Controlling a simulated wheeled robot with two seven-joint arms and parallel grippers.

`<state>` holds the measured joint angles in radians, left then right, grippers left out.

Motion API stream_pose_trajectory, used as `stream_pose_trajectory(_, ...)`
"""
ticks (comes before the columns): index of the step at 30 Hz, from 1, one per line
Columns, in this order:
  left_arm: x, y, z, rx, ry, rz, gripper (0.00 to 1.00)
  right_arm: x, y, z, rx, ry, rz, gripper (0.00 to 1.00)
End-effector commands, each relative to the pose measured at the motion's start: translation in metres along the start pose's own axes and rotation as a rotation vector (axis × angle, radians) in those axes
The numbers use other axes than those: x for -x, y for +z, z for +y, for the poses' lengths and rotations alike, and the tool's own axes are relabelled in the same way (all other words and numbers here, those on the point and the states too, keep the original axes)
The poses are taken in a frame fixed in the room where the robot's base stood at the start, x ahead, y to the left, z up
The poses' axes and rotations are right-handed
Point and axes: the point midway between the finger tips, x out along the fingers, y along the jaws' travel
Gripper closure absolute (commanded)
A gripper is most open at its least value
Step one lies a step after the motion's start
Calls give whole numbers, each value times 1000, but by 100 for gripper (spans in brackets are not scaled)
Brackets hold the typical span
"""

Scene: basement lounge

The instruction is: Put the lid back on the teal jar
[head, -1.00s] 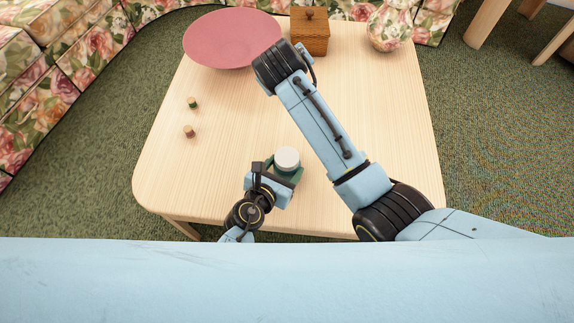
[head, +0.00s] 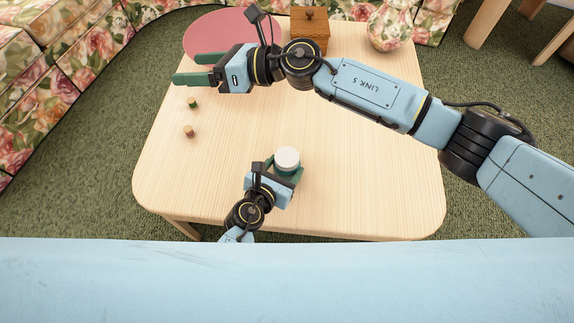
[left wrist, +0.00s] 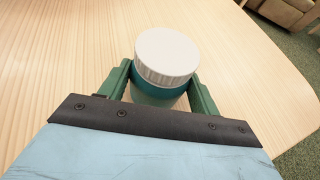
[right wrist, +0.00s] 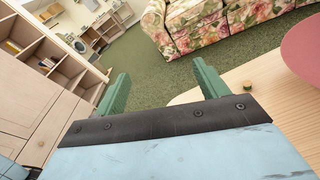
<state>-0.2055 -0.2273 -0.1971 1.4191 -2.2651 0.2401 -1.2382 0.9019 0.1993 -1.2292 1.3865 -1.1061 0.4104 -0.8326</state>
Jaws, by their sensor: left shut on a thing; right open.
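The teal jar (left wrist: 160,84) stands on the wooden table (head: 340,195) near its front edge. A white ridged lid (head: 287,158) sits on its top; it also shows in the left wrist view (left wrist: 167,54). I cannot tell how tightly it is seated. My left gripper (head: 284,172) is shut around the jar's body below the lid, one green finger on each side. My right gripper (head: 186,69) is open and empty above the table's far left edge, well away from the jar. It also shows in the right wrist view (right wrist: 160,88).
Two small round pieces, one green-topped (head: 193,102) and one brownish (head: 189,131), sit at the table's left. A pink plate (head: 205,38), wooden box (head: 310,30) and floral vase (head: 390,30) stand at the back. The table's right side is clear.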

Motion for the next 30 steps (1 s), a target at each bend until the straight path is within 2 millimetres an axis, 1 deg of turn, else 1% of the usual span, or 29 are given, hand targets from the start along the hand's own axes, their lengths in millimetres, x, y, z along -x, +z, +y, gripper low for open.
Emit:
stream_pose_trajectory(1,0,0,0,0,0,0,100,8,-22,2,91,39,105,27)
stream_pose_trajectory(2,0,0,0,0,0,0,100,14,-36,3,140,67,168,27)
stream_pose_trajectory(3,0,0,0,0,0,0,100,23,-53,5,205,104,252,27)
stream_pose_trajectory(5,0,0,0,0,0,0,100,38,-79,5,290,160,371,27)
stream_pose_trajectory(6,0,0,0,0,0,0,100,50,-94,4,340,195,447,27)
stream_pose_trajectory(8,0,0,0,0,0,0,100,69,-116,2,404,249,556,27)
stream_pose_trajectory(10,0,0,0,0,0,0,100,92,-138,-2,467,310,676,27)
stream_pose_trajectory(11,0,0,0,0,0,0,100,103,-146,-4,489,335,723,27)
stream_pose_trajectory(12,0,0,0,0,0,0,100,118,-157,-7,517,368,787,27)
stream_pose_trajectory(14,0,0,0,0,1,0,100,140,-171,-11,551,419,879,27)
stream_pose_trajectory(15,0,0,0,0,1,0,100,155,-179,-14,570,452,936,27)
stream_pose_trajectory(18,0,0,0,0,0,0,100,147,-180,-10,726,505,1085,27)
stream_pose_trajectory(24,0,0,0,0,0,0,100,144,-173,-22,968,520,1332,27)
stream_pose_trajectory(27,0,0,0,0,0,0,100,144,-168,-27,1038,512,1402,27)
stream_pose_trajectory(30,0,0,0,0,0,0,100,144,-166,-29,1074,507,1436,27)
